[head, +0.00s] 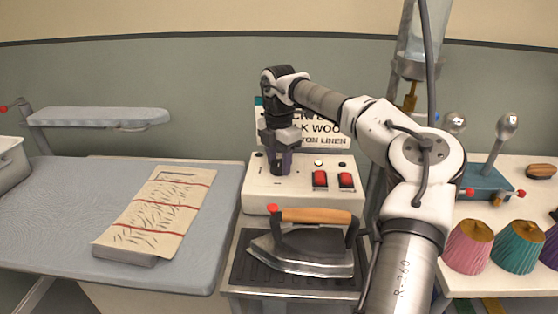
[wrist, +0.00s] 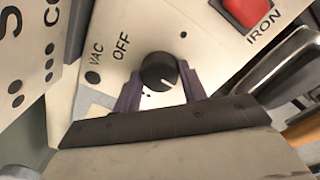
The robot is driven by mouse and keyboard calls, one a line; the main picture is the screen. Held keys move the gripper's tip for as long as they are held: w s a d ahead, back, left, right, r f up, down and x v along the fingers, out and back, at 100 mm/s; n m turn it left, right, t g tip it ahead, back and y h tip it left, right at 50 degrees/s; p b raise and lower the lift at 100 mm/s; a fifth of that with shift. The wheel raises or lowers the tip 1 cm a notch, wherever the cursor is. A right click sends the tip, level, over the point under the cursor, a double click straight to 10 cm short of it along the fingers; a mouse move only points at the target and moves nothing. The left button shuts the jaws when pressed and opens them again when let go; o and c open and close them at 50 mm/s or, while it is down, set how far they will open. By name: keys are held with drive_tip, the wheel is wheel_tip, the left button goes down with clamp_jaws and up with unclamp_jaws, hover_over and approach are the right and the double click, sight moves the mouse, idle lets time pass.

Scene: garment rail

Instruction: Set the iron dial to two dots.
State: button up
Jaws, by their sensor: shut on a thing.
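The iron dial (wrist: 157,66) is a round black knob on a cream panel, with a white pointer line towards its lower right in the wrist view. The word OFF is printed to its upper left. In the head view the dial is hidden by my gripper.
The iron (head: 300,255) rests on a dark stand in front of the box. Two red switches (head: 320,179) sit right of my gripper. A fabric-type placard (head: 325,140) stands behind. Coloured cones (head: 468,250) stand right.

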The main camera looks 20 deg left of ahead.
sight(279, 163)
drive_tip(key=o, duration=1)
drive_tip(key=shift+c, duration=0.2)
wheel_tip(279, 163, up, 14)
drive_tip(key=b, duration=0.1)
drive_tip(key=shift+f, duration=0.1)
